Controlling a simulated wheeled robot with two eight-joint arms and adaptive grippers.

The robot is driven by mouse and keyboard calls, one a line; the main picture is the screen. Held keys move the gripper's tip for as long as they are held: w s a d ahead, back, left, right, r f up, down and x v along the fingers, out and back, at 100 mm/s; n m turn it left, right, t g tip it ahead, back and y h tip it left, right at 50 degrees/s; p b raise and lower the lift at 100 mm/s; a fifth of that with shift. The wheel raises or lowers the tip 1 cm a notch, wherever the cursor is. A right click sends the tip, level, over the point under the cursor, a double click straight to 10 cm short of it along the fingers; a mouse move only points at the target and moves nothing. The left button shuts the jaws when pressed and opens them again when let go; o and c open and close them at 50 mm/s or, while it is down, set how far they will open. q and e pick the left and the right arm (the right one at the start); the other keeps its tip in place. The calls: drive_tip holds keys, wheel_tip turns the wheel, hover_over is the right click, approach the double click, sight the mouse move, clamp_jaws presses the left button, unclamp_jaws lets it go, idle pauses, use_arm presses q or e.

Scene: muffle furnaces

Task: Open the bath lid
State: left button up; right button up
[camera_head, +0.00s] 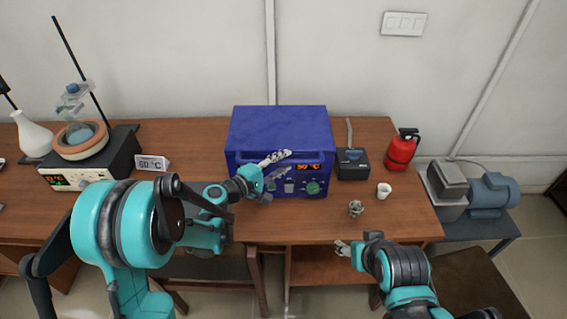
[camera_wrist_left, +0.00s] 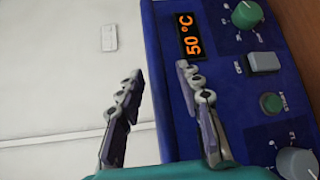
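The blue bath (camera_head: 282,128) stands against the wall at the middle of the table, its lid flat and down. A handle bar (camera_head: 312,160) runs along its upper front edge. My left gripper (camera_head: 277,158) is at this front edge, over the handle. In the left wrist view, its two fingers (camera_wrist_left: 160,100) are apart, one over the white wall side and one over the blue front panel (camera_wrist_left: 215,95). I cannot tell whether they touch the handle. The display (camera_wrist_left: 190,33) reads 50 °C. My right gripper (camera_head: 342,248) is low, in front of the table's edge, too small to judge.
A white cup (camera_head: 384,190) and a small grey object (camera_head: 355,208) stand right of the bath. A dark box (camera_head: 352,164) and a red extinguisher-like bottle (camera_head: 402,150) are behind them.

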use_arm(q)
drive_tip(key=shift+w+d, duration=0.2)
clamp_jaws()
drive_tip(key=shift+r, duration=0.1)
